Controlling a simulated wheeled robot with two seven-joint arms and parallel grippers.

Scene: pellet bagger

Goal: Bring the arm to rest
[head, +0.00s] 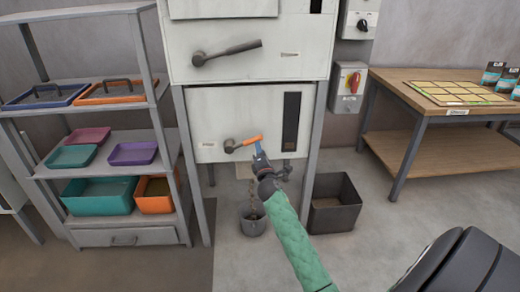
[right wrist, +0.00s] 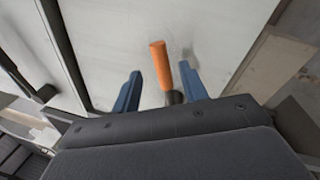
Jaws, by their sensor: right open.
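My right arm, in a green sleeve, reaches up from the bottom of the head view to the lower machine panel (head: 222,110). My right gripper (head: 259,148) is open, with blue fingers, close to the orange-gripped lever (head: 246,143) on that panel. In the right wrist view the orange grip (right wrist: 160,66) shows between the two spread fingers, with gaps on both sides. Nothing is held. Whether a finger touches the lever cannot be told. My left gripper is not in view.
A grey bucket (head: 253,222) stands below the machine, with a thin brown stream above it. A dark bin (head: 335,218) stands to its right. A shelf with coloured trays (head: 103,204) is at left, a wooden table (head: 387,82) at right. Open floor lies in front.

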